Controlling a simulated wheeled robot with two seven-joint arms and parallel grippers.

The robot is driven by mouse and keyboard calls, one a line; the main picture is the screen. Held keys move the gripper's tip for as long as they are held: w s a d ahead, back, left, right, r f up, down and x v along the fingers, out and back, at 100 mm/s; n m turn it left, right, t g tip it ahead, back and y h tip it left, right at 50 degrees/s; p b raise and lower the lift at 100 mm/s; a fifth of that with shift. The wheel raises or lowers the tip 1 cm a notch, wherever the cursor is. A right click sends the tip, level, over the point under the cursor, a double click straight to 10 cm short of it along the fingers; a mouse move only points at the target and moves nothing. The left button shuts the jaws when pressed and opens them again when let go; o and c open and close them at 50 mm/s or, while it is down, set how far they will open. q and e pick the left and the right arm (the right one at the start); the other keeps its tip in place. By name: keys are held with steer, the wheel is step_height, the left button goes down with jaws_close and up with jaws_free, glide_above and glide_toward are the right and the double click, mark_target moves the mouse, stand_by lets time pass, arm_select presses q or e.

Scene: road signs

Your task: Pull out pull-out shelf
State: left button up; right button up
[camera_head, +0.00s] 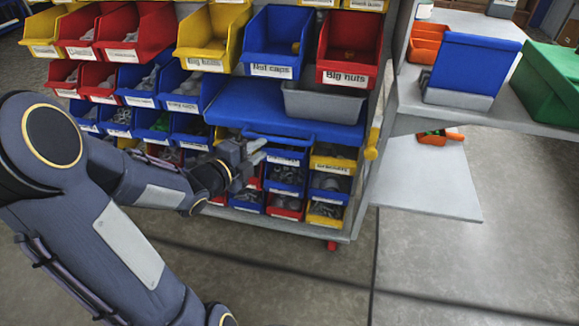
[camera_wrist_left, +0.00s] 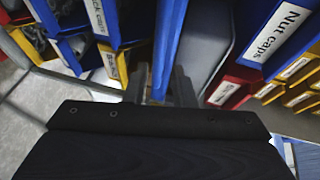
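The blue pull-out shelf (camera_head: 225,113) sits in the rack below the upper row of bins, with a blue handle bar (camera_head: 290,143) along its front. A grey tray (camera_head: 325,102) rests on it. My left gripper (camera_head: 263,150) is at the front of the shelf by the handle, fingers pointing toward the rack. In the left wrist view my left gripper (camera_wrist_left: 160,88) has its two fingers apart, with a blue strip (camera_wrist_left: 167,50) of the shelf front between them. I cannot see firm contact on both sides. My right gripper is not in view.
Labelled bins fill the rack, including the blue nut caps bin (camera_head: 272,50) and red big nuts bin (camera_head: 345,55). Small bins (camera_head: 285,175) stand below the shelf. A grey table (camera_head: 480,105) is to the right. The floor in front is clear.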

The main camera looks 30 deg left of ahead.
mark_target(275, 141)
arm_select(q)
steer(key=b+x, duration=0.2)
steer(key=x, duration=0.6)
steer(key=shift+s+d, duration=0.1)
jaws_close()
